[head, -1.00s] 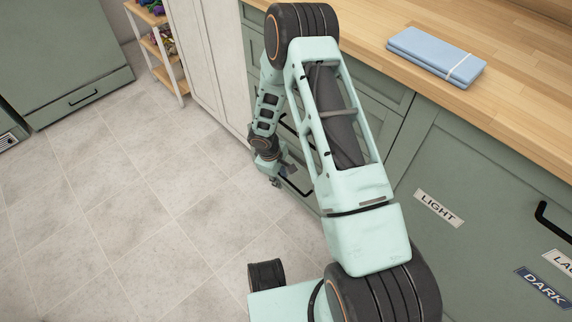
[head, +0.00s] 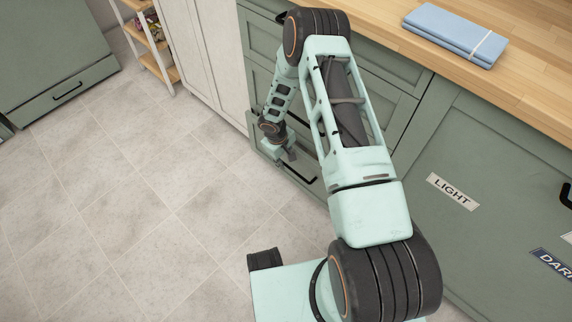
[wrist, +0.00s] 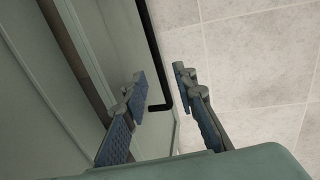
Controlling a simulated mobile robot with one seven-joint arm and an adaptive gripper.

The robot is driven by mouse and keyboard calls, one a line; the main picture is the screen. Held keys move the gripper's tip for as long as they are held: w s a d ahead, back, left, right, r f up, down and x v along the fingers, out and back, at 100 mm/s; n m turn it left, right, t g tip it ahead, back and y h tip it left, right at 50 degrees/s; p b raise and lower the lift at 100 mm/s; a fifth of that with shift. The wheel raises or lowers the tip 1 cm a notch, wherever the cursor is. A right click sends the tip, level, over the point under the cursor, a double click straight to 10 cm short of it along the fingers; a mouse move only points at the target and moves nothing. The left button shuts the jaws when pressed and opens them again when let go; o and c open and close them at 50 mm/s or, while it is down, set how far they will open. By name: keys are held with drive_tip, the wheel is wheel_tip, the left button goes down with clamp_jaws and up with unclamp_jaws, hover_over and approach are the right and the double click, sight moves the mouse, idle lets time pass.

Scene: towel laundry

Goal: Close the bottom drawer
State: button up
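The bottom drawer (head: 266,149) is the lowest green front in the drawer stack, with a black bar handle (head: 301,173). My arm hides part of the stack, and I cannot tell how far the drawer stands out. My gripper (head: 286,154) is low in front of this drawer, near the handle. The black handle (wrist: 153,45) runs beyond the fingertips, along a green-grey front. I cannot tell whether a finger touches it.
A wooden countertop (head: 520,100) with a folded blue towel (head: 455,34) is above the drawers. A cabinet front labelled LIGHT (head: 453,190) is at the right. A shelf rack (head: 150,45) stands at the back left. The tiled floor (head: 130,190) is clear.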

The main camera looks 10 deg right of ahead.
drive_tip(key=shift+w+d+f, duration=0.1)
drive_tip(key=shift+d+f, duration=0.05)
drive_tip(key=shift+f, duration=0.5)
drive_tip(key=shift+w+d+f, duration=0.1)
drive_tip(key=shift+f, duration=0.5)
clamp_jaws()
